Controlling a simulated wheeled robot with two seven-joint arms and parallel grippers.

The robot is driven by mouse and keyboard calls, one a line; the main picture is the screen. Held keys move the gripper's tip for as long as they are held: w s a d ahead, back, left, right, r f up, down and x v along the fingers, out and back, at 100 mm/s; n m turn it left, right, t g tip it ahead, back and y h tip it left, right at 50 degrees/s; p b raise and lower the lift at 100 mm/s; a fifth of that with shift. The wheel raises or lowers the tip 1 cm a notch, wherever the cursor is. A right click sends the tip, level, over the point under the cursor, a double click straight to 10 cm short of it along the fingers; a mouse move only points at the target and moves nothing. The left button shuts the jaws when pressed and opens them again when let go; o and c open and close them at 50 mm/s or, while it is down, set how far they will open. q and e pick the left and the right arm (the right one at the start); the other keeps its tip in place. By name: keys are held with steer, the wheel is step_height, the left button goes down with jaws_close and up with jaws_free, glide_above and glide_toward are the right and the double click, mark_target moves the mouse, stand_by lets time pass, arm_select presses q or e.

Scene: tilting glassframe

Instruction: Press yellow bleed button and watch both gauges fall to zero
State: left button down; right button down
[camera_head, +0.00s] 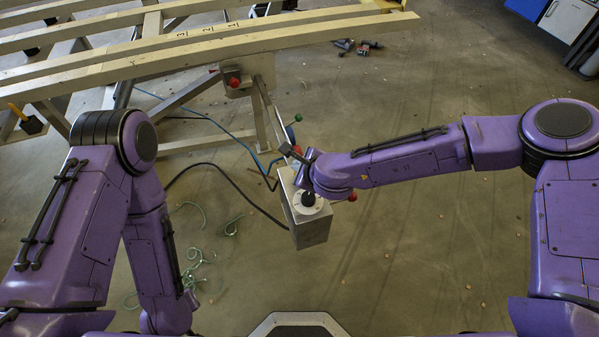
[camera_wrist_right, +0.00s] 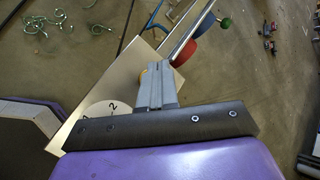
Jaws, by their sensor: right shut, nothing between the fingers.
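A grey metal control box (camera_head: 312,232) stands near the middle of the head view, below the long wooden frame. It carries a white dial plate with a black knob (camera_head: 308,199). My right gripper (camera_head: 292,155) is over the box's far end. In the right wrist view its fingers (camera_wrist_right: 158,68) are shut and empty, in front of the box face (camera_wrist_right: 136,62). A small yellowish patch (camera_wrist_right: 142,75) shows beside the fingertips, mostly hidden by them; I cannot tell whether they touch it. No gauge face is readable. My left gripper is out of sight.
A red knob (camera_wrist_right: 182,53) sits close to the fingers, with a green ball (camera_wrist_right: 225,23) beyond. The wooden frame (camera_head: 170,62) fills the upper left. Hoses and green coils (camera_head: 195,262) lie on the floor. Open floor (camera_head: 450,240) lies to the right.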

steer(key=shift+f, duration=0.15)
stand_by(0.7)
steer(key=shift+f+b, duration=0.3)
steer(key=shift+s+f+b, duration=0.1)
steer(key=shift+f+b, duration=0.2)
steer(key=shift+f, duration=0.1)
stand_by(0.4)
steer(key=shift+r, duration=0.1)
steer(key=shift+r+p, duration=0.75)
step_height(320, 180, up, 5)
steer(key=p, duration=0.4)
steer(key=shift+p, duration=0.3)
